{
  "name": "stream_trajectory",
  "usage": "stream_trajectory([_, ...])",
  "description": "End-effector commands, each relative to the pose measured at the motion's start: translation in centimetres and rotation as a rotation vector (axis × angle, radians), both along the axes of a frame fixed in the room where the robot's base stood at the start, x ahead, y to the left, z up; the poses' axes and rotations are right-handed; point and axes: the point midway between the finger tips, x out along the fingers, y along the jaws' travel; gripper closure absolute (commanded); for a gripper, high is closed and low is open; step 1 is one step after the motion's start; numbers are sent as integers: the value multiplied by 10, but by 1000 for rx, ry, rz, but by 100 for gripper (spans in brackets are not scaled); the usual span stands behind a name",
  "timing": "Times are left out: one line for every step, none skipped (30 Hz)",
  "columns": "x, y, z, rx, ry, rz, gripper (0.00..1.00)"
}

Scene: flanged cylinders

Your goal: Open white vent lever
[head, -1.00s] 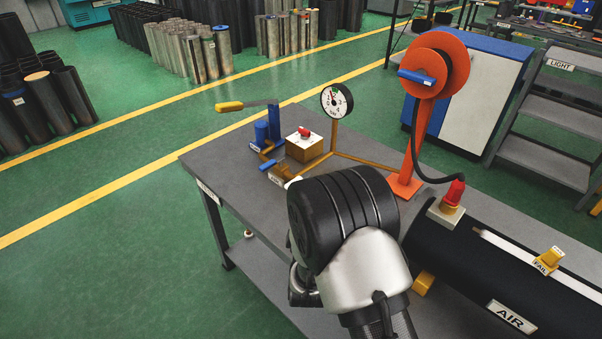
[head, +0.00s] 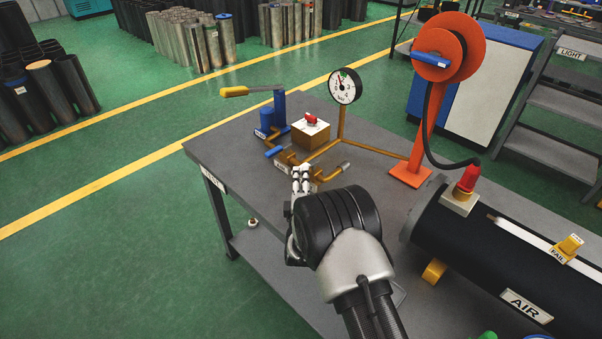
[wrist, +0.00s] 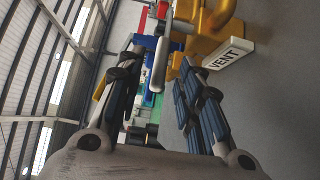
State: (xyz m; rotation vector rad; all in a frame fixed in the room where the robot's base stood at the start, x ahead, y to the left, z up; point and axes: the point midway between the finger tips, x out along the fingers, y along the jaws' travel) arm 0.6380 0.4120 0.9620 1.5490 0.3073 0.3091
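The white vent lever (wrist: 159,66) is a pale rod in the wrist view, hanging from the brass valve pipework (wrist: 208,32). The white VENT plate (wrist: 228,54) is just right of it. My gripper (wrist: 160,63) is open, with one dark finger on each side of the lever; I see no clear contact. In the head view my gripper (head: 301,178) is at the brass pipework near the table's middle. The fingers and wrist hide the lever there.
A blue lever (head: 274,152), a block with a red knob (head: 311,132), a gauge (head: 345,87) and a yellow-handled pump (head: 250,91) stand close by. An orange reel stand (head: 424,130) and black air tank (head: 500,255) are to the right. The table's left front is clear.

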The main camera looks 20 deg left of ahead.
Motion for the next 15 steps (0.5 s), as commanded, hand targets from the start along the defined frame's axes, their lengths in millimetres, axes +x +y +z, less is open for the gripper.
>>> stream_trajectory([10, 3, -2, 2, -1, -1, 67])
stream_trajectory([15, 5, -2, 2, -1, -1, 67])
stream_trajectory([21, 8, -1, 1, -3, -1, 67])
stream_trajectory([25, 10, -2, 0, -1, 0, 67])
stream_trajectory([28, 11, -2, 1, -2, 0, 67])
stream_trajectory([33, 13, -2, 0, 0, 0, 67])
stream_trajectory([35, 14, -2, 0, 0, 0, 67])
stream_trajectory([37, 15, -2, 0, 0, 0, 67])
stream_trajectory([40, 17, -2, 0, 1, 0, 67])
stream_trajectory([41, 17, -2, 0, 1, 0, 67])
stream_trajectory([43, 18, -1, 0, 1, 0, 67])
stream_trajectory([44, 18, -1, 0, 1, 1, 67])
stream_trajectory([44, 18, -1, 0, 1, 1, 67])
stream_trajectory([45, 19, 0, 0, 1, 1, 67])
stream_trajectory([45, 19, 0, 0, 1, 1, 67])
